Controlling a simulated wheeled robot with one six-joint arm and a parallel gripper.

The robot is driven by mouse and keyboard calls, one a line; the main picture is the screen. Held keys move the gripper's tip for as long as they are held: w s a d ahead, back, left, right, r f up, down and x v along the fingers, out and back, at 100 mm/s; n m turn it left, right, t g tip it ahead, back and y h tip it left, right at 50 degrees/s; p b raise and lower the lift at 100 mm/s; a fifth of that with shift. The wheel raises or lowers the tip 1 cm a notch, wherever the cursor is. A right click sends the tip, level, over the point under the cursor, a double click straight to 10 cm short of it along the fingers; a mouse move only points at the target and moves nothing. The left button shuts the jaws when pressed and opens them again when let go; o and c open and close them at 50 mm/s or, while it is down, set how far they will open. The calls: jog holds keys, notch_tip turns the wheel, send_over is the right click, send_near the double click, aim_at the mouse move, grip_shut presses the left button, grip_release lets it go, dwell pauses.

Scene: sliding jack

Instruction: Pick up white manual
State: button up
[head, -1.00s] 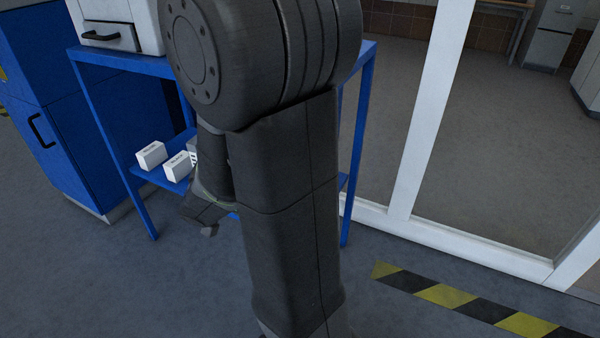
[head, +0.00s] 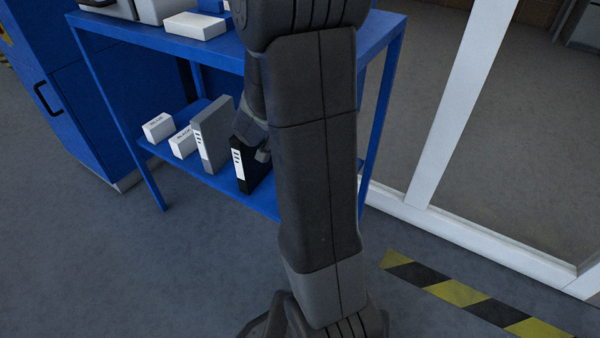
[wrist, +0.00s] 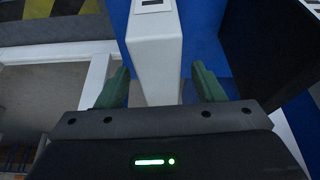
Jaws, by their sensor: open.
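In the wrist view the white manual (wrist: 155,55) shows between the two green fingers of my gripper (wrist: 161,86). The fingers are apart, with a gap visible on each side of it. I cannot tell how far they reach along it. In the head view my forearm hides most of my gripper, near the black binder.
The blue table's upper shelf (head: 375,32) overhangs, and a table leg (head: 143,160) stands at left.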

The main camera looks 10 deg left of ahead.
jog(key=shift+w+d, duration=0.2)
jog(key=shift+w, duration=0.3)
jog(key=shift+w+d, duration=0.15)
jog(key=shift+w, duration=0.35)
jog(key=b+x, duration=0.1)
jog(key=x, duration=0.2)
jog(key=shift+f+b, duration=0.3)
jog(key=shift+b, duration=0.15)
grip_shut()
